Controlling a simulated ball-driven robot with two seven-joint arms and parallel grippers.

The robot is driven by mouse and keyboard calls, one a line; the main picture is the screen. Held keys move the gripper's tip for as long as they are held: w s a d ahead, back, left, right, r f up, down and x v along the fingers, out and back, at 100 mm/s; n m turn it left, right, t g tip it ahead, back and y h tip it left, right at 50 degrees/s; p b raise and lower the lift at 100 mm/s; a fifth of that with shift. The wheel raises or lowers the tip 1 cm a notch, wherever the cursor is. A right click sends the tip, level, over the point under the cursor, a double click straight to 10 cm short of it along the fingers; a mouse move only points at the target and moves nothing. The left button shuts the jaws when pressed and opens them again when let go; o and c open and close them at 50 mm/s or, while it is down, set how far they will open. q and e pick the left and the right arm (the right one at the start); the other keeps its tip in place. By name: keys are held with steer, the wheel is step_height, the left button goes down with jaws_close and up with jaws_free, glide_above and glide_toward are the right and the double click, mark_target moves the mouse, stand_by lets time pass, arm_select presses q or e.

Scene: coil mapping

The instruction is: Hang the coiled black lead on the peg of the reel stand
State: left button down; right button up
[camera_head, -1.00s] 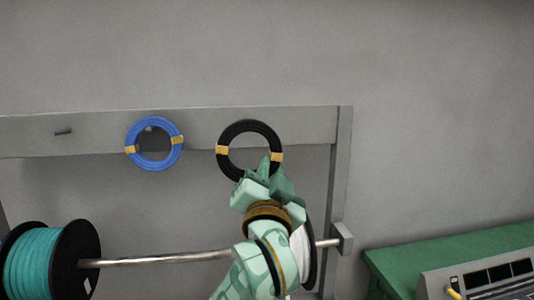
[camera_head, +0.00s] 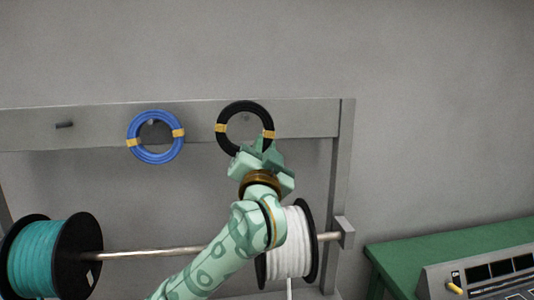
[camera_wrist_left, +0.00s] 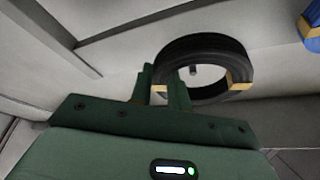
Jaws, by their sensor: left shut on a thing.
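The coiled black lead (camera_head: 245,104) is a ring with yellow bands, upright in front of the crossbar of the grey reel stand (camera_head: 300,119). My left gripper (camera_head: 260,149) is shut on its lower edge. In the left wrist view the fingers (camera_wrist_left: 162,86) grip the black coil (camera_wrist_left: 203,46) at its left side. A short peg (camera_wrist_left: 193,71) shows through the ring's opening, and faintly in the head view (camera_head: 246,118). I cannot tell whether the peg's tip is inside the ring. My right gripper is not in view.
A blue coil (camera_head: 135,131) hangs on the crossbar to the left, and a bare peg (camera_head: 65,125) is further left. Below, a rod (camera_head: 150,254) carries a teal reel (camera_head: 35,258) and a white reel (camera_head: 290,250). A green table (camera_head: 440,246) with a grey device (camera_head: 485,277) stands at right.

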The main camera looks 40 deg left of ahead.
arm_select(q)
steer(key=w+a, duration=0.1)
steer(key=w+a+f+b, duration=0.1)
steer(key=w+a+b, duration=0.1)
steer(key=a, duration=0.1)
steer(key=shift+w+f, duration=0.15)
steer(key=shift+f, duration=0.1)
stand_by(0.3)
stand_by(0.4)
steer(key=c, duration=1.3)
jaws_free()
steer(key=shift+o, duration=0.2)
